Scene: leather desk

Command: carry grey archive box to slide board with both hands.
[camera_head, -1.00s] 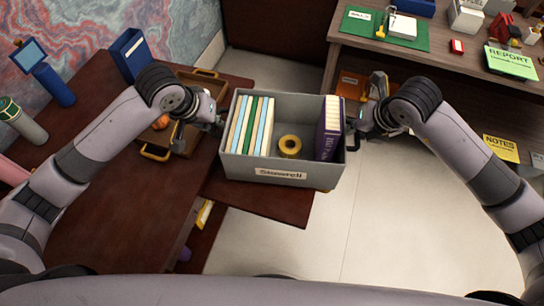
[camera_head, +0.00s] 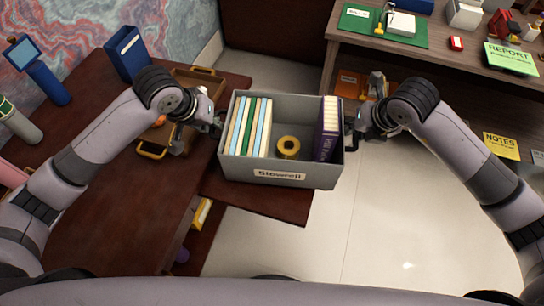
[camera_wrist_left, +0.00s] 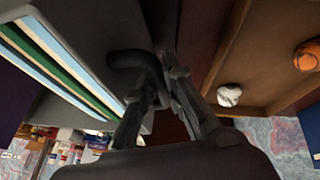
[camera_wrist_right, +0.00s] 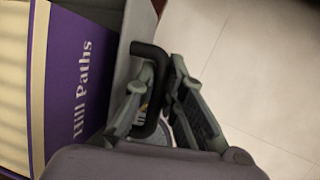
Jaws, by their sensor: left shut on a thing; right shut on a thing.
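The grey archive box (camera_head: 280,175), labelled on its front, is upright and open-topped in the middle of the head view. It holds several thin upright books, a yellow tape roll (camera_head: 288,148) and a purple book (camera_head: 328,132). My left gripper (camera_head: 217,126) is shut on its left handle (camera_wrist_left: 150,68). My right gripper (camera_head: 354,131) is shut on its right handle (camera_wrist_right: 152,62). The dark red-brown slide board (camera_head: 262,203) juts from the desk below the box, which hides part of it. I cannot tell whether the box touches the board.
The dark desk (camera_head: 110,215) lies at left, with a wooden tray (camera_head: 200,80), a blue holder (camera_head: 127,53) and a screen on a blue stand (camera_head: 50,85). A wooden shelf unit (camera_head: 455,65) with stationery stands at upper right. Pale floor (camera_head: 400,220) is clear right of the box.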

